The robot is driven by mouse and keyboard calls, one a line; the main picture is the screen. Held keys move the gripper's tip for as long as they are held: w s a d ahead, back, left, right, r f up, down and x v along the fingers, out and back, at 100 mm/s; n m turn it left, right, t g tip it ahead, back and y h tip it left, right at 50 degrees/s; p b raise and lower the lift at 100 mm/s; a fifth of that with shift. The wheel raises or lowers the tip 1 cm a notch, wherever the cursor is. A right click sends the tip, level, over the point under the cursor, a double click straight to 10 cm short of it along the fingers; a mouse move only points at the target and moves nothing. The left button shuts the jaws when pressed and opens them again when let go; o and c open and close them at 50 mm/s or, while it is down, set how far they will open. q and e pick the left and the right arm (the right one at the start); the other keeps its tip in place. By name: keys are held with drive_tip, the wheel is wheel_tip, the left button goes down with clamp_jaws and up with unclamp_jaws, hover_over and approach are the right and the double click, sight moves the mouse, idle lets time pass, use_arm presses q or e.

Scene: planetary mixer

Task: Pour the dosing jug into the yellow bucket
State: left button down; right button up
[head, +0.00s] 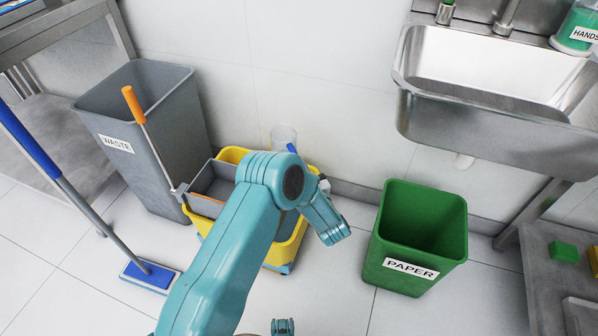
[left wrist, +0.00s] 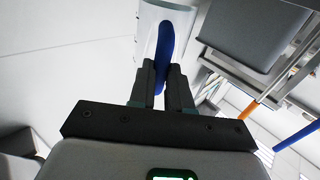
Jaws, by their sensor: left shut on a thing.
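The dosing jug (head: 284,135) is clear with a blue handle (head: 291,148). In the head view it shows just behind my left arm, by the far rim of the yellow bucket (head: 232,155); its height over the bucket is unclear. It looks roughly upright, and its contents cannot be made out. In the left wrist view my left gripper (left wrist: 166,76) is shut on the blue handle (left wrist: 166,40), with the clear jug wall (left wrist: 147,30) beyond it. The arm hides this gripper in the head view and covers much of the bucket. My right gripper is not in view.
A grey waste bin (head: 150,150) and blue mop (head: 150,274) stand left. A green paper bin (head: 405,215) stands right, below the sink (head: 480,110). The wall is close behind.

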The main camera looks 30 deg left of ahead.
use_arm(q)
wheel_tip(320, 180, up, 4)
drive_tip(key=p, duration=0.3)
drive_tip(key=shift+r, duration=0.15)
drive_tip(key=shift+w, duration=0.1)
